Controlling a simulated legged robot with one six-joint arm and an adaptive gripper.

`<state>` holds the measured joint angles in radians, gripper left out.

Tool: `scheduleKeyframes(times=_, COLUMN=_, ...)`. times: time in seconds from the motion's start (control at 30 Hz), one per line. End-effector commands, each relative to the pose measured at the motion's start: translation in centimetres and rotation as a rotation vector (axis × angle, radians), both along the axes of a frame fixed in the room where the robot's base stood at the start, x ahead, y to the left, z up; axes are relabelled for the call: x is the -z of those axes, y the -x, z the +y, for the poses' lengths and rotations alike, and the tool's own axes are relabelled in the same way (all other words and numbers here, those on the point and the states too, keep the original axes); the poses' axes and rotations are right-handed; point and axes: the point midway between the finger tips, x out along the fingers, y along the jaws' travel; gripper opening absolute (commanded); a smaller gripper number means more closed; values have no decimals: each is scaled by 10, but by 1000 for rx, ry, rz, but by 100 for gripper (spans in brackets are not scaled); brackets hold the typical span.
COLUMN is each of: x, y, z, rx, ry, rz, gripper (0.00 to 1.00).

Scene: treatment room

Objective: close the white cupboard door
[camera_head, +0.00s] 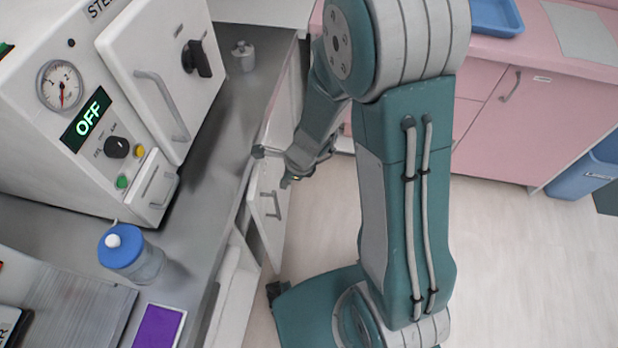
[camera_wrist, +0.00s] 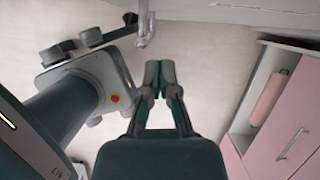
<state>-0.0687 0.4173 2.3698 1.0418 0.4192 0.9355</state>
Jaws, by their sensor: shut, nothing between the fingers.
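The white cupboard door (camera_head: 267,226) stands ajar below the grey counter in the head view, angled out from the cupboard front. It has a grey bar handle (camera_head: 272,204). My gripper (camera_head: 288,181) is beside the upper part of the door, close to its handle side. I cannot tell whether it touches the door. In the wrist view my gripper (camera_wrist: 159,68) has its fingertips together, with nothing between them. A pale metallic piece, perhaps the handle (camera_wrist: 146,24), shows just ahead of the fingertips.
The counter (camera_head: 205,220) carries a steriliser (camera_head: 95,110), a blue-capped bottle (camera_head: 130,256) and a purple item (camera_head: 159,327). Pink cupboards (camera_head: 530,120) stand at the right, with a blue bin (camera_head: 583,176).

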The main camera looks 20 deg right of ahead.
Motion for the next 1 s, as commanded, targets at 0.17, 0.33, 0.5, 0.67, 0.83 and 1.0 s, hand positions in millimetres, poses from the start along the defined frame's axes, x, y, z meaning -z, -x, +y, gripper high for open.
scheduleKeyframes(times=0.17, x=0, y=-7, z=26, rx=43, ry=0, rz=-1, gripper=0)
scheduleKeyframes(times=0.33, x=0, y=-11, z=37, rx=69, ry=0, rz=-1, gripper=0)
scheduleKeyframes(times=0.5, x=0, y=-13, z=41, rx=80, ry=0, rz=0, gripper=0)
scheduleKeyframes(times=0.67, x=0, y=-13, z=42, rx=80, ry=1, rz=0, gripper=0)
scheduleKeyframes(times=0.83, x=1, y=-13, z=42, rx=80, ry=2, rz=0, gripper=0)
scheduleKeyframes(times=1.0, x=-5, y=-13, z=40, rx=80, ry=0, rz=-4, gripper=0)
